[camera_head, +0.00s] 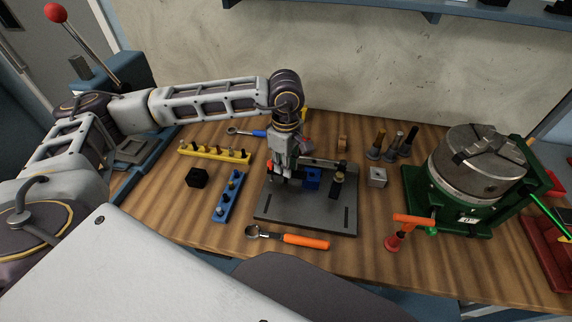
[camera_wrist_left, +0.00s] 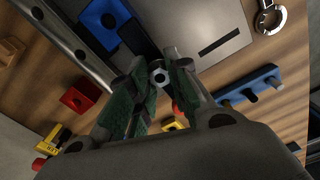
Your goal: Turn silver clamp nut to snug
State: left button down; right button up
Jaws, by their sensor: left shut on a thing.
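The silver clamp nut (camera_wrist_left: 160,77) shows in the left wrist view as a hexagonal ring between my fingertips. My left gripper (camera_head: 283,177) points down over the left part of the grey fixture plate (camera_head: 290,218). In the left wrist view its green-padded fingers (camera_wrist_left: 157,85) are shut on the nut, one on each side. In the head view the gripper hides the nut. A blue block (camera_head: 312,178) sits on the plate just right of the gripper, with a dark clamp (camera_head: 335,188) at its right. My right gripper is not in view.
A blue rail (camera_head: 227,198) and a black block (camera_head: 197,178) lie left of the plate. An orange-handled wrench (camera_head: 305,240) lies in front of it. A yellow rail (camera_head: 214,152) is behind left. A silver block (camera_head: 377,177) and a chuck on a green base (camera_head: 450,218) stand right.

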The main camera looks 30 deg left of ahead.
pick_arm(q)
jog(key=c, duration=1.3)
grip_release()
jog(key=shift+a, duration=0.1)
notch_tip(320, 180, up, 12)
